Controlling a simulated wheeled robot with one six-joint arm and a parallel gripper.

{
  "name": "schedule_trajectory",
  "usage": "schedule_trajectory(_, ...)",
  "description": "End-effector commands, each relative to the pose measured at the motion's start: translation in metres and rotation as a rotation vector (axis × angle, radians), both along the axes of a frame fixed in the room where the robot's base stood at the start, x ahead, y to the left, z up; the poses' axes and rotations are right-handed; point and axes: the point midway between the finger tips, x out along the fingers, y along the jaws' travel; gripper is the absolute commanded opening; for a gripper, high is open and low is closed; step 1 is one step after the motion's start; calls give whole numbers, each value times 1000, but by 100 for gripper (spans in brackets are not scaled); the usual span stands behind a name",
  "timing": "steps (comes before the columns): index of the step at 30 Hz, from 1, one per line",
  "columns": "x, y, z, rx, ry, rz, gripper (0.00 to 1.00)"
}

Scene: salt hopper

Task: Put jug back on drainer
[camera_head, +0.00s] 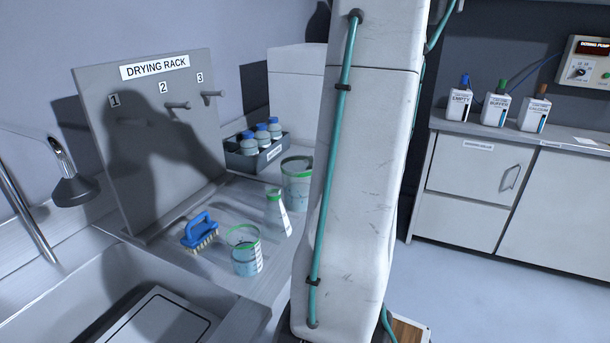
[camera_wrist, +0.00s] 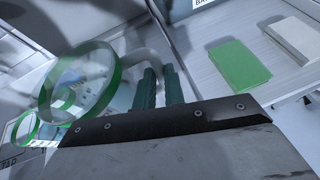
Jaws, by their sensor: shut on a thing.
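In the wrist view my gripper (camera_wrist: 161,86) has its dark green fingers closed at the pale handle of a clear jug (camera_wrist: 76,82) with a green rim. The jug appears tilted in this view. In the head view my arm hides the gripper. A large clear vessel with a green rim (camera_head: 297,170) shows there just left of my arm, partly covered by it; I cannot tell whether it is the held jug. The pale drainer surface (camera_head: 222,203) lies below the drying rack (camera_head: 150,135), beside the sink.
A blue brush (camera_head: 200,231), a small green-rimmed beaker (camera_head: 245,252) and a flask (camera_head: 277,214) stand near the sink (camera_head: 75,290). A bottle caddy (camera_head: 255,155) is behind them. Small cartons (camera_head: 495,108) stand on the right counter. The wrist view shows a green book (camera_wrist: 238,64).

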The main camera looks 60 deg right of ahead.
Motion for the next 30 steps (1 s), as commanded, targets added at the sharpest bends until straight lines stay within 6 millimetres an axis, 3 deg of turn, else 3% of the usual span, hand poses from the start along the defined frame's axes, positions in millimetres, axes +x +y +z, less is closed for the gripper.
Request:
schedule_trajectory(3,25,-17,-3,0,0,5,0)
schedule_trajectory(9,45,-32,-5,0,-1,3,0)
schedule_trajectory(13,46,-33,-11,1,0,3,0)
schedule_trajectory(20,46,-33,-40,3,0,2,0)
schedule_trajectory(30,46,-33,-43,0,0,2,0)
